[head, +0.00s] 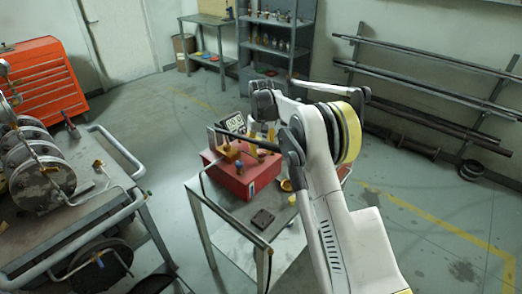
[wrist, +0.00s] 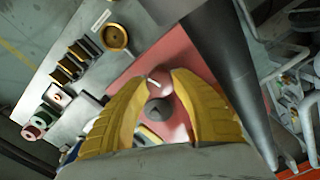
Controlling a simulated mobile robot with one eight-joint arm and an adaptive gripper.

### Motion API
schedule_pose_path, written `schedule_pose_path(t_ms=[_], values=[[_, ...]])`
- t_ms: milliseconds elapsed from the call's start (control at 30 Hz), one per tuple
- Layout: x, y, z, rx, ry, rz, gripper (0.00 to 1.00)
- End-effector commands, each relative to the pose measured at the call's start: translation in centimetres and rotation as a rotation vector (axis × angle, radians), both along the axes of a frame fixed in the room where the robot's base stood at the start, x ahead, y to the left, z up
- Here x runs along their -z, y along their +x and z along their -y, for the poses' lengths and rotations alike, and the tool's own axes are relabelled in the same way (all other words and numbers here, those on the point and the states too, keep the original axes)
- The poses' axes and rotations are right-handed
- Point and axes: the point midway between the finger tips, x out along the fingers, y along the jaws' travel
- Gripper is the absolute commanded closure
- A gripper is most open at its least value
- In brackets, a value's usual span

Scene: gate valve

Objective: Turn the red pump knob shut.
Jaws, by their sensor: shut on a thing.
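The red pump box (head: 250,180) sits on a small metal table, and its pink-red top also shows in the wrist view (wrist: 145,65). My gripper (head: 256,130) reaches down to its top from above. In the wrist view my gripper's two yellow fingers (wrist: 160,85) are closed in on a rounded red knob (wrist: 158,80) with a small white mark. A dark grey round piece (wrist: 157,108) shows between the fingers, nearer the camera. The fingers hide the knob's sides. In the head view I cannot make out the knob clearly.
A dark block (head: 263,218) lies on the table's near part. A brass ring (wrist: 115,37) and several brass fittings (wrist: 70,62) lie beside the box. A dark bar (wrist: 222,70) passes close to the right finger. A cart with reels (head: 45,185) stands at left.

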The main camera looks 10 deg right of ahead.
Motion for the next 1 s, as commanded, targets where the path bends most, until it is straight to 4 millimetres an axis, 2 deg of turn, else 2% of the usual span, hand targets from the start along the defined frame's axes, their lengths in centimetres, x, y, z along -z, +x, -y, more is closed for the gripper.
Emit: schedule_pose_path(t_ms=[400,1000], values=[[0.00,0.00,0.00,0.236,0.000,0.000,0.99],[0.03,-0.01,0.00,0.288,0.000,0.000,0.99]])
